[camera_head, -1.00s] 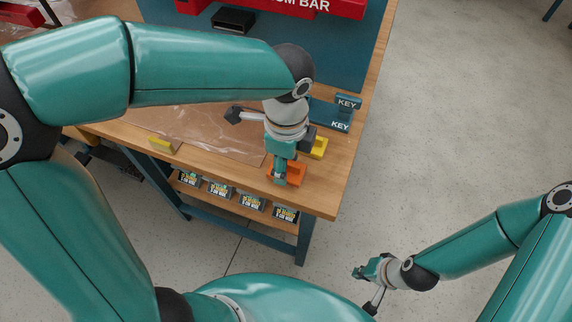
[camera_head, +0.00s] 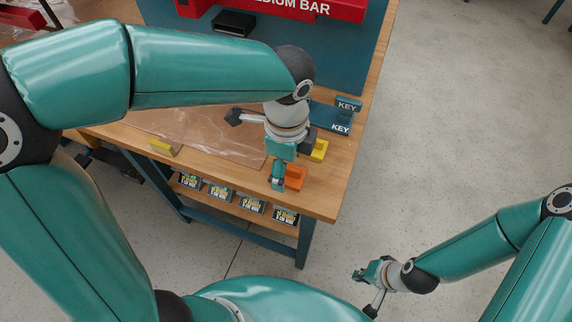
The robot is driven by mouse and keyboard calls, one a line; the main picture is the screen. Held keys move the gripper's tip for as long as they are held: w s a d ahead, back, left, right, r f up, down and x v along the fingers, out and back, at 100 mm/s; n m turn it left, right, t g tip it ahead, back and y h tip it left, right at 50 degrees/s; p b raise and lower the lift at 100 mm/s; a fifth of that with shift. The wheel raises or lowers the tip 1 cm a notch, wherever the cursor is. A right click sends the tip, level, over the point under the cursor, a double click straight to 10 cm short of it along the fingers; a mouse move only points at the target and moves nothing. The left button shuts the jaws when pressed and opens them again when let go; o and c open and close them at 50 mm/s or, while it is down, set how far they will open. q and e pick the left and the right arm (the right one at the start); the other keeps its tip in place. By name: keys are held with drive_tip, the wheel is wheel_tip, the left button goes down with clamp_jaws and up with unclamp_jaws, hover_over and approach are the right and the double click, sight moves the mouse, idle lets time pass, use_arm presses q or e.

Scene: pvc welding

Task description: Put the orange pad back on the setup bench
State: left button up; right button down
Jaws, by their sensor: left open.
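The orange pad (camera_head: 296,177) rests on the wooden top of the bench (camera_head: 325,192), near its front right corner. My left gripper (camera_head: 278,184) points down just left of the pad, with its fingers open. The pad is not between the fingers as far as I can see; whether they touch it cannot be told. My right gripper (camera_head: 362,274) hangs over the floor at the lower right, away from the bench; it is too small to tell its jaws.
A yellow block (camera_head: 319,150) and a blue KEY holder (camera_head: 335,118) sit behind the pad. Another yellow block (camera_head: 162,148) lies by the clear sheet (camera_head: 200,133) at left. Small labelled boxes (camera_head: 252,206) stand on the shelf below. The floor at right is clear.

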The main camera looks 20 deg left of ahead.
use_arm(q)
wheel_tip(320, 180, up, 11)
drive_tip(key=p, duration=0.2)
drive_tip(key=shift+f, duration=0.15)
idle(0.4)
